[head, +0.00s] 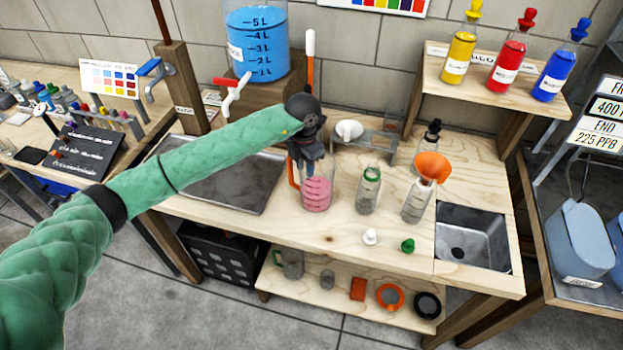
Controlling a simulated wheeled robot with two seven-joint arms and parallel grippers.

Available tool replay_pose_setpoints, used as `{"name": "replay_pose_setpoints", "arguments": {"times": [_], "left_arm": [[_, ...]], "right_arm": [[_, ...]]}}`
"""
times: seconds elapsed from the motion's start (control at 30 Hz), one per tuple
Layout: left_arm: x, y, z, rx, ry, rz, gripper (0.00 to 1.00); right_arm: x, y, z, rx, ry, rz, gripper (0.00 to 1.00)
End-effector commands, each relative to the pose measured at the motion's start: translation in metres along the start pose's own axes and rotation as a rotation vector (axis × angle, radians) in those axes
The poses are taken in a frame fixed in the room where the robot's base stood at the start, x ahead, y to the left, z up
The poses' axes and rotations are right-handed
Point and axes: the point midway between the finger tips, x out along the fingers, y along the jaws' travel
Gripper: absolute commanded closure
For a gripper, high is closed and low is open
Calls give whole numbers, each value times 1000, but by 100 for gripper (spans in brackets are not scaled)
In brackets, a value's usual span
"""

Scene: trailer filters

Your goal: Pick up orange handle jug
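The orange handle jug (317,195) is a clear measuring jug with pink liquid in it. It stands upright on the wooden bench, and its orange handle (293,172) is on its left side. My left arm reaches in from the left, and my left gripper (309,166) points down at the jug's rim and covers part of its top. I cannot tell whether the fingers touch the jug or how far apart they are. My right gripper is not in view.
A green-necked bottle (368,190) and a bottle with an orange funnel (419,198) stand right of the jug. A white stopper (370,237) and a green stopper (408,246) lie in front. A metal tray (228,185) is at left, a sink (472,240) at right.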

Motion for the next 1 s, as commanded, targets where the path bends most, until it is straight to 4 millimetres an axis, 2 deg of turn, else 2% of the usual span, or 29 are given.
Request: {"name": "replay_pose_setpoints", "arguments": {"times": [0.27, 0.43, 1.0], "left_arm": [[2, 0, 0, 1, 0, 0, 72], [2, 0, 0, 1, 0, -1, 100], [2, 0, 0, 1, 0, 0, 100]], "right_arm": [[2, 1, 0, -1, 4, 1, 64], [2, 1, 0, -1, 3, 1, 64], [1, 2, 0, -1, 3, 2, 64]]}}
